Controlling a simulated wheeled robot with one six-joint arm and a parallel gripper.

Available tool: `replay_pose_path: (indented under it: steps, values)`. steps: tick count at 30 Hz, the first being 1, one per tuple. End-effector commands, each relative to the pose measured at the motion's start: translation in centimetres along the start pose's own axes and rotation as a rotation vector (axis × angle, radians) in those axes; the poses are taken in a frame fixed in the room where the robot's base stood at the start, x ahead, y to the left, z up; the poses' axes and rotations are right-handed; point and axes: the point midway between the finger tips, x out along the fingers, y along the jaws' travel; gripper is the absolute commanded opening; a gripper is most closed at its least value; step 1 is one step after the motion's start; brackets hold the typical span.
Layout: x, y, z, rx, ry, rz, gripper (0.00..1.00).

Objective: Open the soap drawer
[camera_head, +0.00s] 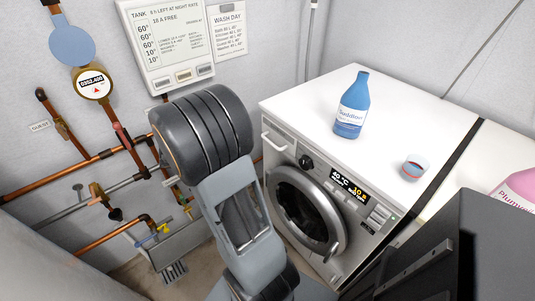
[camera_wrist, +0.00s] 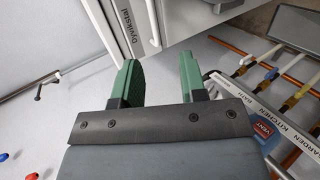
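The white washing machine (camera_head: 330,150) stands right of centre in the head view. Its soap drawer (camera_head: 276,141) is at the upper left of the front and looks shut, with a pale bar handle. In the wrist view a white front with dark lettering (camera_wrist: 128,32) and a pale bar (camera_wrist: 154,24) show at the top; this looks like the drawer front with its handle. My gripper (camera_wrist: 158,82) has its two green fingers apart with nothing between them, short of that front. In the head view my arm hides the gripper.
A blue bottle (camera_head: 352,105) and a small cup (camera_head: 415,168) stand on the machine's top. The round door (camera_head: 307,212) is below the drawer. Copper pipes and valves (camera_head: 105,155) line the left wall. A pink bottle (camera_head: 515,190) is at the right.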

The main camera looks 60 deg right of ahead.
Motion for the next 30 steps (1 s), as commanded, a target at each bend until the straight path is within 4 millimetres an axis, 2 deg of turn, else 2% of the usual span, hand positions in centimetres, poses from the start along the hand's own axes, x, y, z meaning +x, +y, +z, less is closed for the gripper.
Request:
replay_pose_path:
  steps: [1, 3, 9, 14, 30]
  values:
    - [2.5, -1.4, -1.1, 0.000, -0.007, 0.072, 0.39]
    - [4.4, -1.7, -2.4, 0.008, 0.004, 0.160, 0.39]
    - [7.6, -2.2, -4.6, 0.024, 0.044, 0.302, 0.39]
    - [9.4, -1.8, -5.1, 0.028, 0.056, 0.333, 0.39]
    - [18.5, 1.4, -5.6, 0.027, 0.056, 0.331, 0.39]
